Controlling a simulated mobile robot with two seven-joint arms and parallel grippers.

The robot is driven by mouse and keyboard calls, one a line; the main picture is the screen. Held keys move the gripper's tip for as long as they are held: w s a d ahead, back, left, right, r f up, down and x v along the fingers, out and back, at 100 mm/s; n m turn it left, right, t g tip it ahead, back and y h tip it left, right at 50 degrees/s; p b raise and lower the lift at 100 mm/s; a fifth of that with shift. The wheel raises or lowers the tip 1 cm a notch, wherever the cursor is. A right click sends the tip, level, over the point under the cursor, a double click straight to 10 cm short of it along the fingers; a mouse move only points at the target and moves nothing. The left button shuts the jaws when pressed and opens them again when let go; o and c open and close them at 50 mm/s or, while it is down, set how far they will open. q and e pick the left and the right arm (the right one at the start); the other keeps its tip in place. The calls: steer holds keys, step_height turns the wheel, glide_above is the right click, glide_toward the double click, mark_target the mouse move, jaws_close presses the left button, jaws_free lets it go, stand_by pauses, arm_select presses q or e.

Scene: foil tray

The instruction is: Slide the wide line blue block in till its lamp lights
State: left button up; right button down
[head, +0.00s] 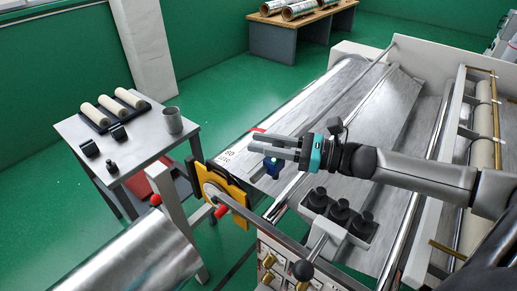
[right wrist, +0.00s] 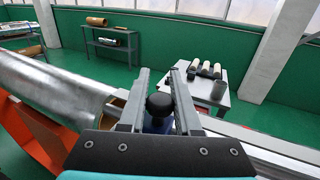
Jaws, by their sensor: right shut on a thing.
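The blue block (head: 272,168) sits on the metal bed of the machine in the head view, beside a strip with printed marks (head: 228,158). My right gripper (head: 252,143) reaches over it from the right and is shut on it, hiding its top. In the right wrist view, my right gripper (right wrist: 161,72) has a finger on each side of the block's black knob (right wrist: 159,104). Part of the blue body (right wrist: 158,125) shows below the knob. I cannot make out the block's lamp or whether it is lit. My left gripper is not in view.
A red piece (head: 258,130) lies just behind the gripper fingers. A box with several black knobs (head: 340,217) stands in front of my right arm. A yellow and black plate (head: 225,187) stands left of the block. A side table (head: 150,140) holds rollers and a cup.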

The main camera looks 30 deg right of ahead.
steer(key=c, duration=0.6)
jaws_free()
steer(key=shift+s, duration=0.1)
steer(key=p+v, duration=0.2)
steer(key=v, duration=1.3)
steer(key=shift+r, duration=0.1)
